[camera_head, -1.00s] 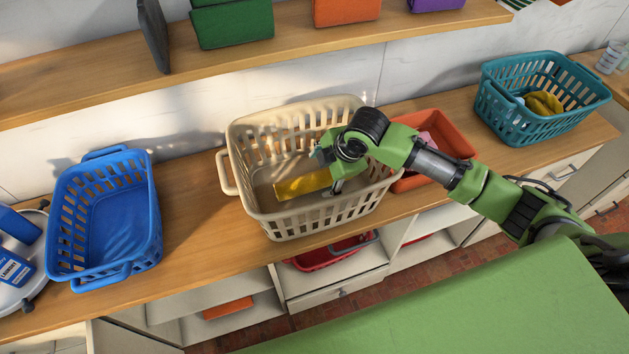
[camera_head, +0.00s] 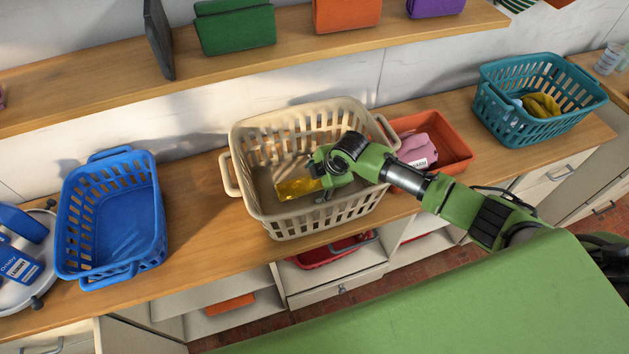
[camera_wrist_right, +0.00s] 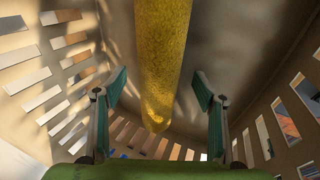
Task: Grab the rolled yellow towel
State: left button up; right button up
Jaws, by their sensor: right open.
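The rolled yellow towel (camera_head: 297,187) lies in the beige basket (camera_head: 287,228) on the wooden counter. In the right wrist view the towel (camera_wrist_right: 163,60) is a long yellow roll running from the top edge down to a rounded end between the fingers. My right gripper (camera_head: 322,188) is down inside the basket at the towel's right end. In the wrist view its two fingers (camera_wrist_right: 159,90) are spread, one on each side of the towel with gaps. The head view hides the towel's right end behind the gripper. My left gripper is not in view.
The basket's slatted walls surround the gripper. A blue basket (camera_head: 112,262) stands empty at the left. An orange bin (camera_head: 452,148) with a pink bundle (camera_head: 417,150) sits to the right, and a teal basket (camera_head: 540,75) with a yellow cloth (camera_head: 541,105) farther right. A shelf (camera_head: 270,60) runs above.

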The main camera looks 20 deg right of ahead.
jog(key=c, duration=1.4)
jog(key=shift+r, duration=0.1)
jog(key=shift+r, duration=0.1)
